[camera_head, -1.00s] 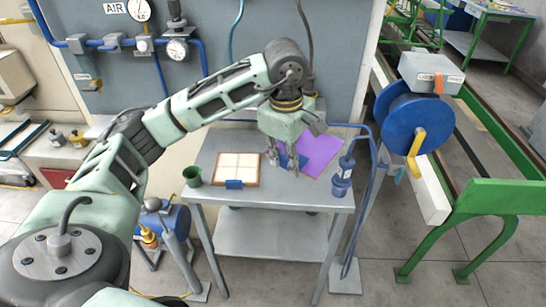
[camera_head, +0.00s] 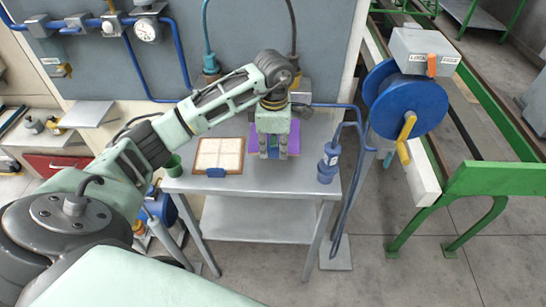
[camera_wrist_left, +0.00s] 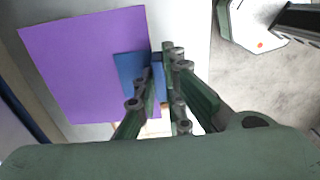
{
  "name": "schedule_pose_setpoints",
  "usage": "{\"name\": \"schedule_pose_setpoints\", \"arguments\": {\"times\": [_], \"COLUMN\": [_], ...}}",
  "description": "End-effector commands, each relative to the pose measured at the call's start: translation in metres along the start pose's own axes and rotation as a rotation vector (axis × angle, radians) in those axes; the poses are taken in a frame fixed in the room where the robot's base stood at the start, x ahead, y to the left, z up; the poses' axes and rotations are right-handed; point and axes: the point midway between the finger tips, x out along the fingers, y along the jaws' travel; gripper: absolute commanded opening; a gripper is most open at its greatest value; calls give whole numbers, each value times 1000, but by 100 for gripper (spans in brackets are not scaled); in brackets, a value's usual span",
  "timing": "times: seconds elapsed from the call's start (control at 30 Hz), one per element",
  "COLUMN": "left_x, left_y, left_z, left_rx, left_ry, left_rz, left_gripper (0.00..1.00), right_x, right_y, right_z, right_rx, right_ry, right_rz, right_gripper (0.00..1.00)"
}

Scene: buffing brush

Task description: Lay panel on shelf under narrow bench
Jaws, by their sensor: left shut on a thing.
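The purple panel (camera_head: 294,141) is at the top of the narrow grey bench (camera_head: 312,180), partly hidden behind my left gripper (camera_head: 272,154). In the left wrist view the panel (camera_wrist_left: 85,65) is a flat purple sheet with a blue block (camera_wrist_left: 128,68) at its edge. My left gripper (camera_wrist_left: 158,95) is shut on that blue block. I cannot tell whether the panel touches the bench top. The lower shelf (camera_head: 262,220) under the bench is bare where it shows. My right gripper is not in view.
A framed cream tile board (camera_head: 219,154) with a blue clip and a green cup (camera_head: 174,165) stand on the bench's left. A blue bottle (camera_head: 328,162) stands at its right end. A blue hose reel (camera_head: 405,105) is further right. Floor is clear before the bench.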

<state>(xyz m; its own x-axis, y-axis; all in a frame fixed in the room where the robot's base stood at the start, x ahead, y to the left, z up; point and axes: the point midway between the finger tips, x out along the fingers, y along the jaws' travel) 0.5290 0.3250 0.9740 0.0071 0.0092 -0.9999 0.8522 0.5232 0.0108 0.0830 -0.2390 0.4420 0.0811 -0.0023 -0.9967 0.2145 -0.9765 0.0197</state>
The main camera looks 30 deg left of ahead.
Motion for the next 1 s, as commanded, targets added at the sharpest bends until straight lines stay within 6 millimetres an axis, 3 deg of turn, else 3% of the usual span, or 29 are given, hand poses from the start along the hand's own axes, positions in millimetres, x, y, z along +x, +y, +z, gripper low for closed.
{"name": "schedule_pose_setpoints", "arguments": {"times": [0.5,0.87,0.9,1.0], "left_x": [54,61,59,59], "left_y": [-1,0,0,-1], "left_z": [0,0,0,0], "left_rx": [1,2,2,2], "left_ry": [0,0,-1,0], "left_rz": [0,3,2,2], "left_gripper": [0,0,12,21], "right_x": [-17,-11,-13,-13], "right_y": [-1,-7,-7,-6], "right_z": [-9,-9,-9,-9], "right_rx": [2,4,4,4], "right_ry": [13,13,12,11], "right_rz": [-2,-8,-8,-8], "right_gripper": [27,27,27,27]}}
